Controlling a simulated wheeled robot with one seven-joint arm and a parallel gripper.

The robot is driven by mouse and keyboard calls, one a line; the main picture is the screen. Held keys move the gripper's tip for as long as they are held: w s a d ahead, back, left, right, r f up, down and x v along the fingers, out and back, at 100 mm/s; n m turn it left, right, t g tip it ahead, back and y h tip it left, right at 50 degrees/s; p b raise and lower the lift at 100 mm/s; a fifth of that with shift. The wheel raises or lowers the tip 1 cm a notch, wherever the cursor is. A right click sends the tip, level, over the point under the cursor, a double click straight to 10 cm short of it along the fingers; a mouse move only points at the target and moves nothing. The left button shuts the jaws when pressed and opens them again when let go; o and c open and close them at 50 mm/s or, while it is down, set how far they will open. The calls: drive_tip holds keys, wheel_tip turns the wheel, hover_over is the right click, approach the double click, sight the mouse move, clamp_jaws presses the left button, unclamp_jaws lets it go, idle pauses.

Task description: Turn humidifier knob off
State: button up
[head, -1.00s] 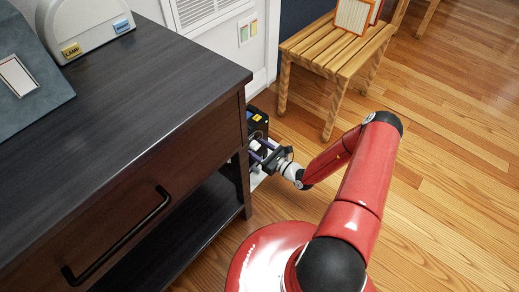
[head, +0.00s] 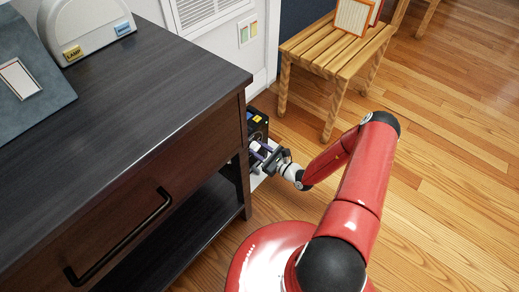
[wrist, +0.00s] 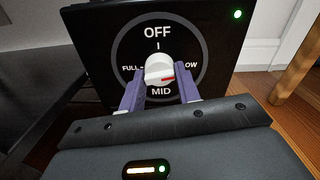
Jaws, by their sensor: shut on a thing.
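The humidifier (wrist: 222,55) is a black box with a round dial marked OFF at the top, FULL at left, LOW at right and MID at the bottom. Its white knob (wrist: 159,69) has a red mark on its lower right side, toward LOW. My gripper (wrist: 160,76) is shut on the knob, one purple finger on each side. In the head view the humidifier (head: 257,122) stands low behind the dark desk's right end, with my gripper (head: 261,152) at its front. The knob is hard to make out there.
The dark desk (head: 150,95) stands close on the left, its corner near my gripper. A slatted wooden bench (head: 335,48) stands behind to the right. A green light (wrist: 238,14) glows on the humidifier. Wooden floor (head: 455,170) is clear at right.

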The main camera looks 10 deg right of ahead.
drive_tip(key=shift+n+p, duration=1.65)
drive_tip(key=shift+n, duration=6.25)
drive_tip(key=o, duration=1)
drive_tip(key=shift+r, duration=0.1)
drive_tip(key=shift+d, duration=0.1)
drive_tip(key=v, duration=0.7)
drive_tip(key=shift+s+d, duration=0.2)
drive_tip(key=shift+s, duration=0.1)
